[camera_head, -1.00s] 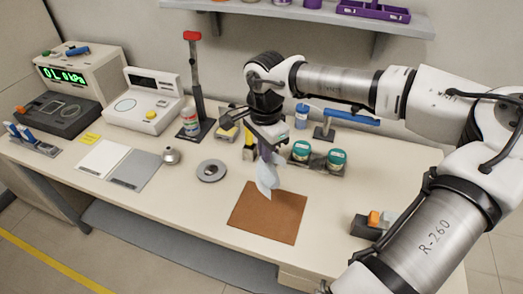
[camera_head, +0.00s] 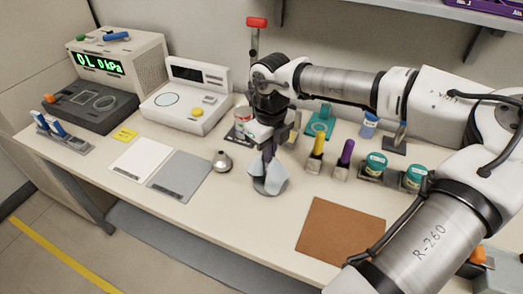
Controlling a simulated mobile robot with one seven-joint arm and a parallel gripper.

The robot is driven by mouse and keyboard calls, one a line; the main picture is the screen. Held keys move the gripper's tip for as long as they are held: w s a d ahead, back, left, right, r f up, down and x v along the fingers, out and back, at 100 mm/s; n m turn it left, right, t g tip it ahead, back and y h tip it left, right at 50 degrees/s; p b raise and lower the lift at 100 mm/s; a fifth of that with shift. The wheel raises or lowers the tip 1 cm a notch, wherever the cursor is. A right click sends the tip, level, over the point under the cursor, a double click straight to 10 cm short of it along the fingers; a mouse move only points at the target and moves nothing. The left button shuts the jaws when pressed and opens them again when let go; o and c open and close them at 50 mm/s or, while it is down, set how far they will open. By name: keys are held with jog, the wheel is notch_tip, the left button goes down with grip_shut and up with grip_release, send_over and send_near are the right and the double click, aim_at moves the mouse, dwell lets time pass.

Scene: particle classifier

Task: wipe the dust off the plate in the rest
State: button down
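My gripper (camera_head: 268,150) points down and is shut on a pale grey-blue cloth (camera_head: 268,177), which hangs below the fingers. The cloth is at the round grey plate in its rest, near the middle of the bench. It covers most of the plate, with only a little of the grey rim showing around it. I cannot tell how firmly the cloth presses on the plate, and any dust there is hidden.
A small silver funnel-like piece (camera_head: 221,161) stands just left of the cloth. A brown mat (camera_head: 340,232) lies bare to the right. Yellow-handled (camera_head: 317,152) and purple-handled (camera_head: 345,160) tools and teal-lidded jars (camera_head: 375,165) stand behind it. A white instrument (camera_head: 187,98) stands at the back left.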

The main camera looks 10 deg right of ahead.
jog(key=shift+m, duration=0.3)
jog(key=f+b, duration=0.8)
jog(key=f, duration=0.1)
jog(key=shift+w+a+f, duration=0.2)
jog(key=shift+r, duration=0.1)
jog(key=c, duration=0.6)
grip_release()
